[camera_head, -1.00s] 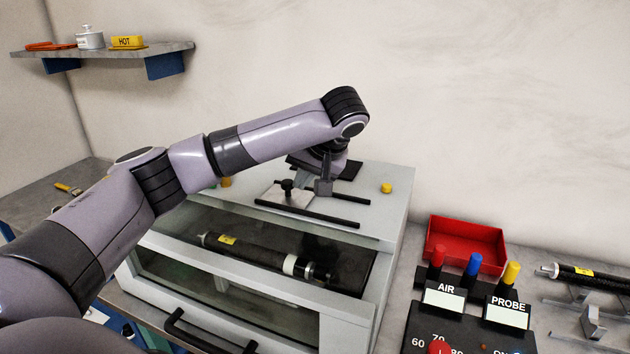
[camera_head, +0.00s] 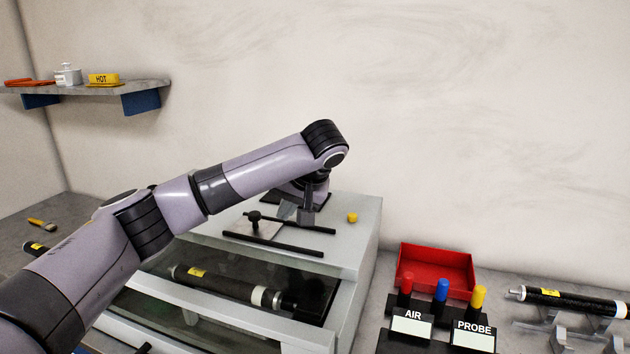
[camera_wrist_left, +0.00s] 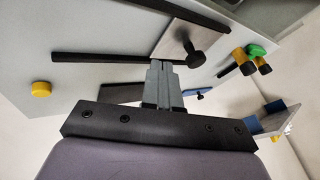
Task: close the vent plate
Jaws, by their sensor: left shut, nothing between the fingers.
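The vent plate (camera_head: 240,229) is a flat pale metal plate with a black knob (camera_head: 255,217). It lies between two black rails on top of the grey oven, toward their left end. In the left wrist view the plate (camera_wrist_left: 177,40) and its knob (camera_wrist_left: 194,57) show at the upper middle. My left gripper (camera_head: 304,217) points down over the oven top, to the right of the knob and apart from it. Its fingers (camera_wrist_left: 160,66) are together and empty. A dark patch on the oven top is partly hidden behind the gripper. My right gripper is not in view.
A yellow cap (camera_head: 352,217) sits right of the rails. Behind the oven's front window lies a black roll (camera_head: 215,283). A red bin (camera_head: 436,268) and a control box marked AIR and PROBE (camera_head: 430,335) stand at right. A shelf (camera_head: 120,88) hangs upper left.

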